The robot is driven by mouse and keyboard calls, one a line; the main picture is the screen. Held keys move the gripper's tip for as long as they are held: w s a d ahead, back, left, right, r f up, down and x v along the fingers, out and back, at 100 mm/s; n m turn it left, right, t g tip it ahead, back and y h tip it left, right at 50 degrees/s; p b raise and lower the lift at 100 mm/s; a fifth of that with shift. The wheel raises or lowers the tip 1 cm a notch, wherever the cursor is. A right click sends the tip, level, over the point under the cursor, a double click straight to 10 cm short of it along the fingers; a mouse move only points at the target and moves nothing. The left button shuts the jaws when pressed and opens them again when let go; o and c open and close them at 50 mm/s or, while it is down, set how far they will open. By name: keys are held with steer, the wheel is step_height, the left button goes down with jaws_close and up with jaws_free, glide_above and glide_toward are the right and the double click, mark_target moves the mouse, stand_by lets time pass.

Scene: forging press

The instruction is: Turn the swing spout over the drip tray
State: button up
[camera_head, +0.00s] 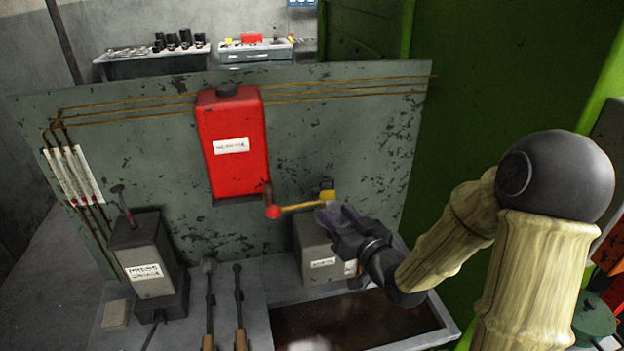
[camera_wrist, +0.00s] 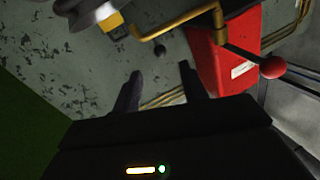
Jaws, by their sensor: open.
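In the wrist view the spout (camera_wrist: 180,22) lies ahead of the fingers, bent at both visible ends. The drip tray (camera_head: 447,331), light-rimmed with a dark brown bottom, lies below and in front. My gripper (camera_head: 338,212) is open, its fingers close to the spout's block in the head view. In the wrist view the gap between my fingers (camera_wrist: 160,85) is empty; the spout is apart from them.
A red tank (camera_head: 233,150) hangs on the panel; a lever with a red ball (camera_head: 273,212) is below it. A grey labelled box (camera_head: 312,250) stands under the spout.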

mark_target(318, 195)
steer(key=p+x, duration=0.3)
steer(key=x, duration=0.8)
steer(key=shift+r, duration=0.15)
steer(key=shift+w+a, duration=0.15)
steer(key=shift+w, duration=0.25)
steer(key=shift+s, duration=0.15)
jaws_close()
